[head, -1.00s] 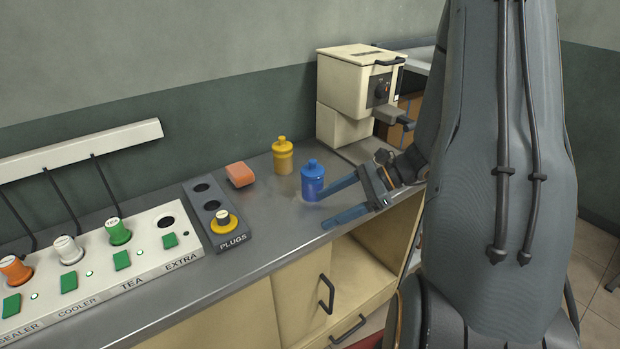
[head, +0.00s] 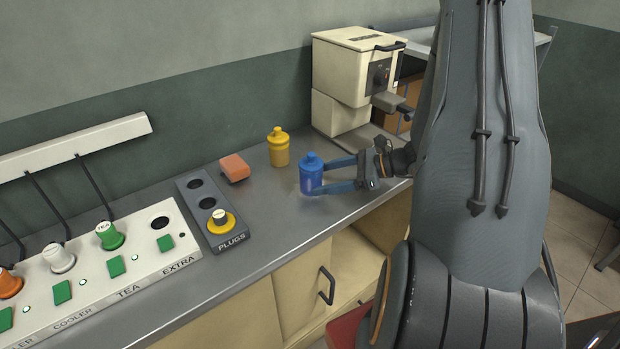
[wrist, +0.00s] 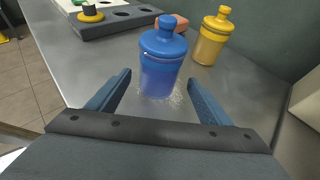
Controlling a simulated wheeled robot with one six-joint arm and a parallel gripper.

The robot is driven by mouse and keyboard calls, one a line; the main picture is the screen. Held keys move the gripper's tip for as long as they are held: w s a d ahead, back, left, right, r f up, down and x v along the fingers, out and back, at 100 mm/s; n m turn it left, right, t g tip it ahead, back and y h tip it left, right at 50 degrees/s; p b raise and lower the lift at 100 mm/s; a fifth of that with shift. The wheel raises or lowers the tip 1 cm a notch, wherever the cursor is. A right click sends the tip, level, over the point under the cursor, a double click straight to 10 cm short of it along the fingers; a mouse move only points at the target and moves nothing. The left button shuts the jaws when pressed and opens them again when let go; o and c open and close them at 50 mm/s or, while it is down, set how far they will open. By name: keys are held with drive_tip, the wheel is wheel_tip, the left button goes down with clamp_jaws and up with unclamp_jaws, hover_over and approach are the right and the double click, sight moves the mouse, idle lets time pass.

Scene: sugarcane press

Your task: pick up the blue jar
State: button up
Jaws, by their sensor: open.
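The blue jar (head: 311,174) stands upright on the grey metal counter, with a rounded knob on its lid. My gripper (head: 326,176) is open and low over the counter, reaching in from the right. In the head view its fingers extend to the jar, one on the far side and one on the near side. In the wrist view the blue jar (wrist: 161,62) stands ahead, centred between the two blue fingertips of my gripper (wrist: 158,82). I cannot tell whether either finger touches it.
A yellow jar (head: 278,147) stands behind the blue one. An orange block (head: 234,168) and the grey plugs holder (head: 211,212) lie to the left. A cream press machine (head: 352,85) stands at the back right. The counter's front edge (head: 290,254) is near.

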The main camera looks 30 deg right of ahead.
sight(311, 181)
drive_tip(key=shift+p+x, duration=0.75)
drive_tip(key=shift+x, duration=1.55)
drive_tip(key=shift+s+a, duration=0.1)
drive_tip(key=shift+s, duration=0.05)
drive_tip(key=c, duration=1.3)
